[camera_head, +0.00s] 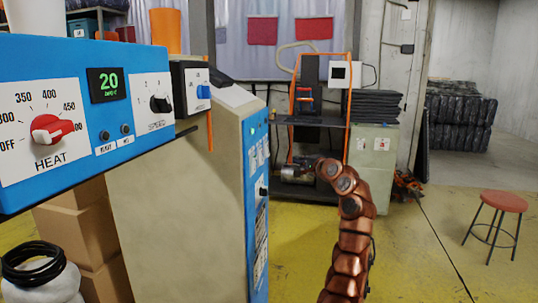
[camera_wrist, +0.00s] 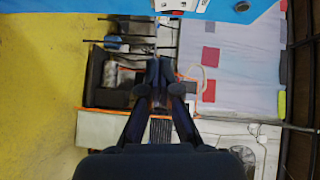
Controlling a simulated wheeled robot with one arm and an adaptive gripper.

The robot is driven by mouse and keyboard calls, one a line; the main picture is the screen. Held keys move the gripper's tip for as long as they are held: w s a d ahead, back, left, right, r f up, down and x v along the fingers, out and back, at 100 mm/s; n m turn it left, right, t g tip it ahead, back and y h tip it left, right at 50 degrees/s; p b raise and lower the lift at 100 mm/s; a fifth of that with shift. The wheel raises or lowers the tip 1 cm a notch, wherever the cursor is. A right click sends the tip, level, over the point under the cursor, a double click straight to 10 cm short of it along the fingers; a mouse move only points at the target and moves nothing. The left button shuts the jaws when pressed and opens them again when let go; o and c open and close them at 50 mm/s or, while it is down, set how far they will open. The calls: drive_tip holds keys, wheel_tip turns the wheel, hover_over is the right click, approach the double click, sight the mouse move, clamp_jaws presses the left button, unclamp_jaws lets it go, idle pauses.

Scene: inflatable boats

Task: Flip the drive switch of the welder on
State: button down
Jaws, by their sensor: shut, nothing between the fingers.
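The welder (camera_head: 78,165) is a blue control panel at the left of the head view. It has a red HEAT knob (camera_head: 52,129), a green display (camera_head: 107,85) reading 20 and a black SPEED knob (camera_head: 160,103). A black box with a white plate and a blue switch lever (camera_head: 203,91) sits at its right end; I cannot tell its setting. My gripper (camera_head: 290,172) is right of and below it, apart from it, pointing left. In the wrist view my gripper (camera_wrist: 160,72) is shut and empty. A blue surface (camera_wrist: 240,10) with a white plate shows at the top edge.
A beige and blue cabinet (camera_head: 180,185) stands below the welder. Behind my arm are a dark bench (camera_head: 305,121) and a grey cabinet (camera_head: 374,158). A red stool (camera_head: 502,201) stands at the right. The yellow floor between is mostly open.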

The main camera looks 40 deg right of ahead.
drive_tip(key=p, duration=0.4)
approach(268, 149)
drive_tip(key=shift+w+d+f, duration=1.2)
drive_tip(key=shift+w+d, duration=0.6)
drive_tip(key=shift+d, duration=0.55)
drive_tip(key=w, duration=0.1)
drive_tip(key=w+a, duration=0.2)
drive_tip(key=shift+a+f+p, duration=0.2)
drive_tip(key=shift+f+p, duration=0.1)
drive_tip(key=shift+p, duration=0.05)
